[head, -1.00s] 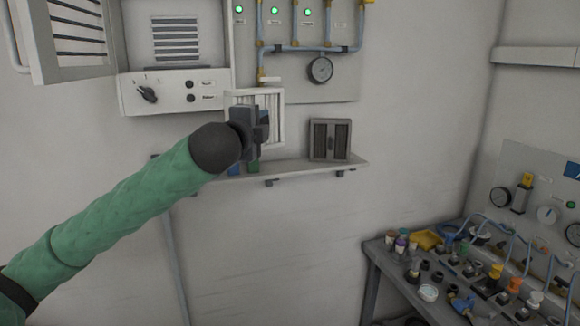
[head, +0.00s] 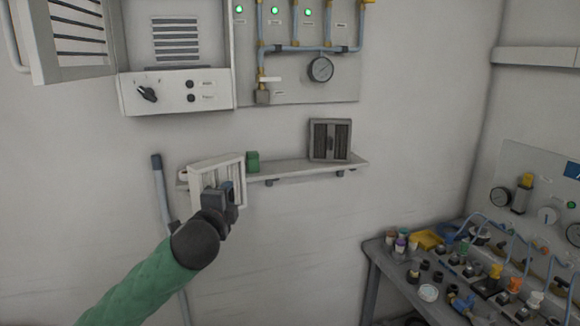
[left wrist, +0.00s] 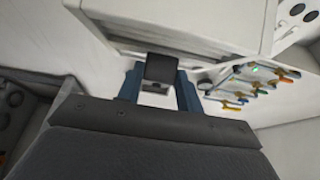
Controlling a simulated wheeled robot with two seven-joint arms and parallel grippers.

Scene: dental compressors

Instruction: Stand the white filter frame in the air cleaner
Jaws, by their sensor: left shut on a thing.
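My left gripper (head: 228,192) is shut on the white filter frame (head: 208,174). It holds the pleated frame upright and turned at an angle, in front of the left part of the wall shelf. In the left wrist view the frame (left wrist: 190,22) fills the top, beyond the blue fingers (left wrist: 160,88). The air cleaner (head: 130,95) is the white wall box at upper left, above the frame and apart from it. Its slotted panel shows inside, and its louvred door (head: 75,40) stands open to the left. My right gripper is not in view.
The wall shelf (head: 290,168) carries a dark-panelled filter (head: 330,140) and a green block (head: 252,161). A pipe board with a gauge (head: 320,69) hangs right of the air cleaner. A cluttered bench (head: 385,262) stands at lower right. The wall between shelf and cleaner is clear.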

